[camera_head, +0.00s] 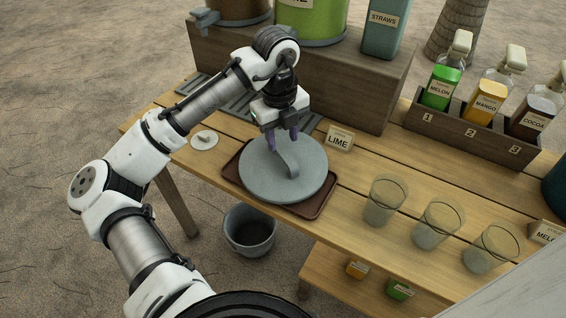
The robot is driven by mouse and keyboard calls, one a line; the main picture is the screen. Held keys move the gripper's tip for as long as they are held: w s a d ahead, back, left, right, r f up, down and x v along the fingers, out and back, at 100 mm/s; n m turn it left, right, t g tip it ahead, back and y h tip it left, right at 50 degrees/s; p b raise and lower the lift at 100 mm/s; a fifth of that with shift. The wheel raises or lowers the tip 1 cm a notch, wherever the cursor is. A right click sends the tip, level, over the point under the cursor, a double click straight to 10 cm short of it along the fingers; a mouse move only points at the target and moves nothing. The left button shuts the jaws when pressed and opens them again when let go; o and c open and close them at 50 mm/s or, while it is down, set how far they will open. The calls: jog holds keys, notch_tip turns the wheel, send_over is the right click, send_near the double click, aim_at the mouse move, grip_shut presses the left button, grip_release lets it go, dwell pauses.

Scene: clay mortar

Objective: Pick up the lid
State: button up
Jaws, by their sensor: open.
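The lid (262,180) is a round grey disc with a raised curved handle (291,163) near its middle. It lies over a dark brown tray (311,207) on the wooden table, and whatever is under it is hidden. My gripper (283,142) points down above the far part of the lid, close to the far end of the handle. Its purple fingers are apart with nothing held between them. I cannot tell whether a fingertip touches the handle.
A LIME card (340,138) stands right of the lid. A small white disc (204,140) lies to its left. Clear glasses (384,200) stand at the right front. A wooden riser (330,85) stands behind, and a bottle rack (470,134) at the back right. A grey bucket (238,243) is below.

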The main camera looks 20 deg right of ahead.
aim_at(282, 149)
jog(key=shift+f+p, duration=0.35)
jog(key=shift+f, duration=2.35)
jog(key=shift+f, duration=0.25)
jog(key=shift+c, duration=0.3)
grip_shut()
